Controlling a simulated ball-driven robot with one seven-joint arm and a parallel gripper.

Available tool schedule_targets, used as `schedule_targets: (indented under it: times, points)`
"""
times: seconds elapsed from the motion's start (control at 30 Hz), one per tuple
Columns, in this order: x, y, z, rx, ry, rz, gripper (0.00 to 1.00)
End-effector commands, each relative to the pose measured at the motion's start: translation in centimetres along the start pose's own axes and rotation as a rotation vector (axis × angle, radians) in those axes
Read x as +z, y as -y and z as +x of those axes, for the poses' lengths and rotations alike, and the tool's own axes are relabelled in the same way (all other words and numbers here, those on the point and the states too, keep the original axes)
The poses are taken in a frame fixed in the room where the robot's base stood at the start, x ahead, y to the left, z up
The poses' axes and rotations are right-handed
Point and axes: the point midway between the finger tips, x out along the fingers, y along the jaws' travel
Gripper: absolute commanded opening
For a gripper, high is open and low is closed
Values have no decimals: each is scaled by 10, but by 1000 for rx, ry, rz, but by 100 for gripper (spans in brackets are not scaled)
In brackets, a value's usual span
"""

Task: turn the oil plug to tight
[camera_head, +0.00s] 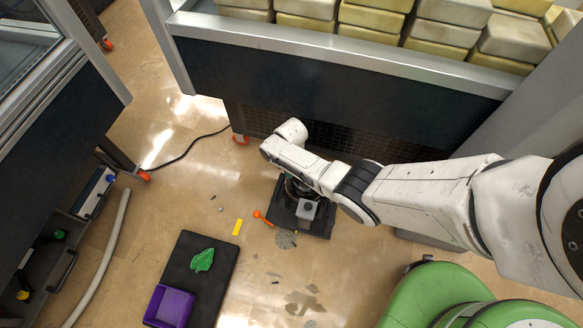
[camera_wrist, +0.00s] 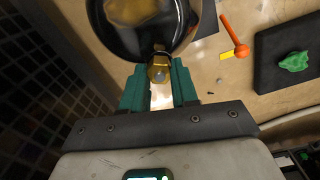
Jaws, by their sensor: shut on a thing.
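The oil plug (camera_wrist: 158,72) is a brass hex piece on the side of the vacuum pump's dark round body (camera_wrist: 120,38) in the wrist view. My gripper (camera_wrist: 159,78) has its two green fingers shut on the plug, one on each side. The plug's threads are hidden, so how tight it sits cannot be seen. In the head view the pump (camera_head: 305,209) stands on a dark base on the floor, partly covered by my arm. My gripper and the plug are hidden there.
An orange tool (camera_head: 262,218) and a yellow strip (camera_head: 237,227) lie left of the pump. A black mat (camera_head: 204,260) holds a green cloth (camera_head: 202,260) and a purple bin (camera_head: 171,306). A dark-panelled rack (camera_head: 330,75) stands close behind. Stains mark the floor in front.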

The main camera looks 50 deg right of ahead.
Motion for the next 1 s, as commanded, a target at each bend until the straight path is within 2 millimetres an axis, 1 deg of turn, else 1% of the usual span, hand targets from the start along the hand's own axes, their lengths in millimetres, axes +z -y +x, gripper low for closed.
schedule_targets:
  times: [0.23,0.67,0.7,0.93,1.0]
  points:
    - [1,1,0,-3,5,52,0]
    - [1,1,0,-2,3,60,0]
    - [1,1,0,-2,3,60,32]
    - [0,0,0,-1,1,59,54]
    - [0,0,0,-1,1,59,54]
